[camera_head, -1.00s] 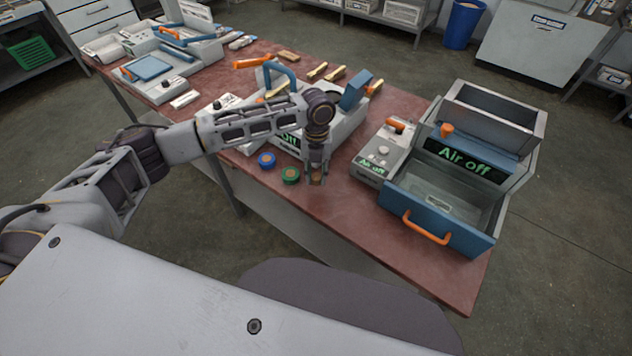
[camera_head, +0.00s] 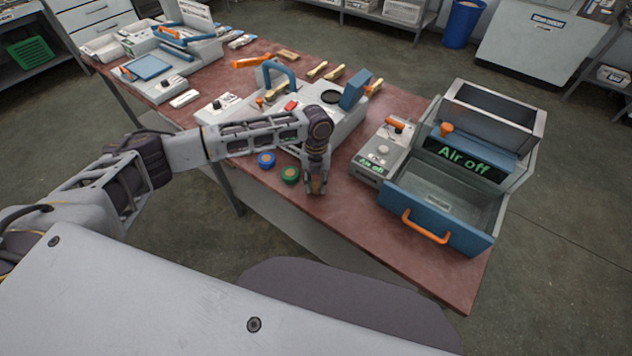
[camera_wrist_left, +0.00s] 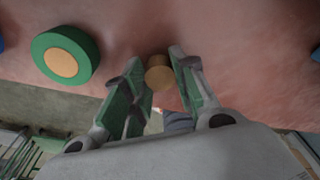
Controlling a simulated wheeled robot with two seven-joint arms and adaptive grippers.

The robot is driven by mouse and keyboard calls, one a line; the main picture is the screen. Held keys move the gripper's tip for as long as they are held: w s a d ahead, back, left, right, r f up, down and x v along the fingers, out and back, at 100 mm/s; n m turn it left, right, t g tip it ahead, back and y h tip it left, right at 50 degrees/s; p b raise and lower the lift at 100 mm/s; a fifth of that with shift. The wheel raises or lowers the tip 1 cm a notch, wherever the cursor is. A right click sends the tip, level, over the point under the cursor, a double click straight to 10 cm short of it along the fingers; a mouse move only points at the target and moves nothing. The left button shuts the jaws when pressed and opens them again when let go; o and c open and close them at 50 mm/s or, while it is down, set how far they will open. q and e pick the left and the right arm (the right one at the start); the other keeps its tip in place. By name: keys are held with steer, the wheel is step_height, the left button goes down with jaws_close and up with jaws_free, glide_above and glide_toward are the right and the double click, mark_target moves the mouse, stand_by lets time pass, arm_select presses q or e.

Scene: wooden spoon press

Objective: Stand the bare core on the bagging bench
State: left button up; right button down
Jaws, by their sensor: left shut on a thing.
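My left gripper (camera_head: 315,188) points down at the front edge area of the red-brown bench (camera_head: 375,240). It is shut on the bare core, a small tan cylinder, which shows between the fingertips in the left wrist view (camera_wrist_left: 159,75). The core is close to the bench top; I cannot tell whether it touches. A green roll with a tan centre (camera_head: 290,174) stands just left of the gripper, and it also shows in the left wrist view (camera_wrist_left: 66,56). My right gripper is not in view.
A blue roll (camera_head: 266,159) stands left of the green one. A grey machine with a blue handle (camera_head: 280,75) is behind my arm. A grey control box (camera_head: 375,160) and a blue-fronted "Air off" bin (camera_head: 433,222) stand right. Bare bench lies between gripper and bin.

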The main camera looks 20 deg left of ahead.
arm_select(q)
steer(key=o, duration=1)
steer(key=shift+c, duration=0.2)
step_height(320, 180, up, 12)
steer(key=w, duration=0.1)
steer(key=shift+w+a+b, duration=0.2)
steer(key=shift+w+b, duration=0.05)
steer(key=shift+b, duration=0.05)
